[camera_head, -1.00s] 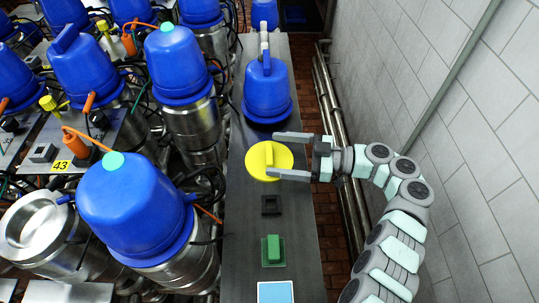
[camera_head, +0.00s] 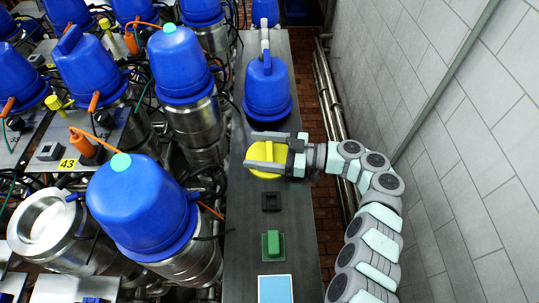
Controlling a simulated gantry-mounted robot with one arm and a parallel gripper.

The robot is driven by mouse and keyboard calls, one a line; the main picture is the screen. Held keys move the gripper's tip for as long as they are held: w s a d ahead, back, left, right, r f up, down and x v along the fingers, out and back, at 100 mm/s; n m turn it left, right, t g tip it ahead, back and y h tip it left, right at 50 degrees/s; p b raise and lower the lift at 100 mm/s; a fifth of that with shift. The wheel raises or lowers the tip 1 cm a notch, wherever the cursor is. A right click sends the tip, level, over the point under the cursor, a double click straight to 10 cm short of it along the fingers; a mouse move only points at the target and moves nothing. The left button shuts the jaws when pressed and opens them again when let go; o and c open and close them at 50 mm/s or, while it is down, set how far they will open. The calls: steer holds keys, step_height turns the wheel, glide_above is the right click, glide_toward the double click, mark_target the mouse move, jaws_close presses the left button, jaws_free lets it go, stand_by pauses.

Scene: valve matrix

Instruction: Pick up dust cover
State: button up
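The dust cover appears to be the yellow round disc (camera_head: 262,152) with a raised bar handle across its top. It lies on the dark narrow bench. My gripper (camera_head: 262,154) reaches in from the right, its two long grey fingers spread over the disc. One finger is at the disc's far side and the other at its near side, with the handle between them. The fingers are apart and look open. I cannot tell whether they touch the disc or how high above it they are.
On the bench (camera_head: 305,240), a blue domed housing (camera_head: 267,92) stands behind the disc. A small black square holder (camera_head: 271,202), a green block (camera_head: 273,247) and a light-blue square (camera_head: 275,290) lie in front. Blue-capped valves (camera_head: 140,210) crowd the left; a tiled wall (camera_head: 470,150) bounds the right.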

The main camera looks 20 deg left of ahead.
steer(key=c, duration=1)
steer(key=shift+c, duration=0.2)
